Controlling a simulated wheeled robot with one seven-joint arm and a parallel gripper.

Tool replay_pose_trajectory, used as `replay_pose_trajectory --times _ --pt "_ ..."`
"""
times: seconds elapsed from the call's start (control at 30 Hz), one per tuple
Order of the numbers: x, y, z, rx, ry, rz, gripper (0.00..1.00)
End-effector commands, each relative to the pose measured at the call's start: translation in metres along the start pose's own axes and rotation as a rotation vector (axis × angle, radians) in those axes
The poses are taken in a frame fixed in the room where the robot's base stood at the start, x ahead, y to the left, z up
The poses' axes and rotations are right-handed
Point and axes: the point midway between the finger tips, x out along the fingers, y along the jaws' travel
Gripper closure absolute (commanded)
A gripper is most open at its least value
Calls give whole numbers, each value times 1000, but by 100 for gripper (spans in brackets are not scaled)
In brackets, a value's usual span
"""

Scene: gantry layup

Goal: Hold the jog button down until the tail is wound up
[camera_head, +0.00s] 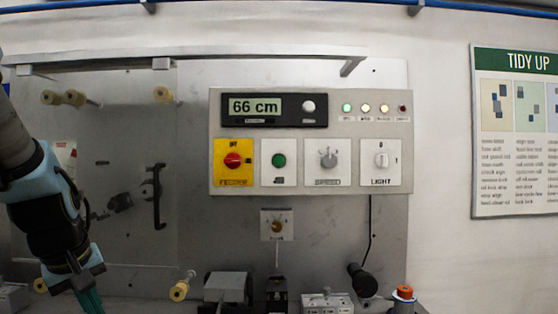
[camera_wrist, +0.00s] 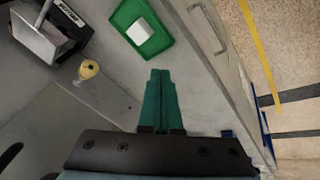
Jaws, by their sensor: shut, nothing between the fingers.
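The jog button (camera_head: 279,160) is a green round button on a white plate, in the row of controls on the grey control panel (camera_head: 340,110). The display (camera_head: 255,106) above it reads 66 cm. My gripper (camera_head: 90,302) is at the lower left of the head view, pointing down, well apart from the button. In the wrist view my gripper (camera_wrist: 160,75) shows its green fingers shut together with nothing between them. The button is not in the wrist view. I cannot make out the tail in either view.
A red knob on yellow (camera_head: 233,160), a grey knob (camera_head: 328,159) and a light switch (camera_head: 381,160) share the button's row. Rollers and brackets stick out at left. In the wrist view, a green tray (camera_wrist: 159,44) holds a white block (camera_wrist: 142,31).

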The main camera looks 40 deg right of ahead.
Motion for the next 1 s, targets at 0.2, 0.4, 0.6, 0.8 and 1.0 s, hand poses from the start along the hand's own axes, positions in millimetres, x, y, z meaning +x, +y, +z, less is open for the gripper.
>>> replay_pose_trajectory --times 0.2,0.4,0.6,0.8,1.0 --pt "-43 112 -5 -119 35 191 100" --pt "-91 205 12 -223 7 366 100" --pt "-147 286 46 -313 -69 526 100" --pt "-193 337 80 -376 -155 633 100" --pt "-214 356 96 -402 -197 675 100"
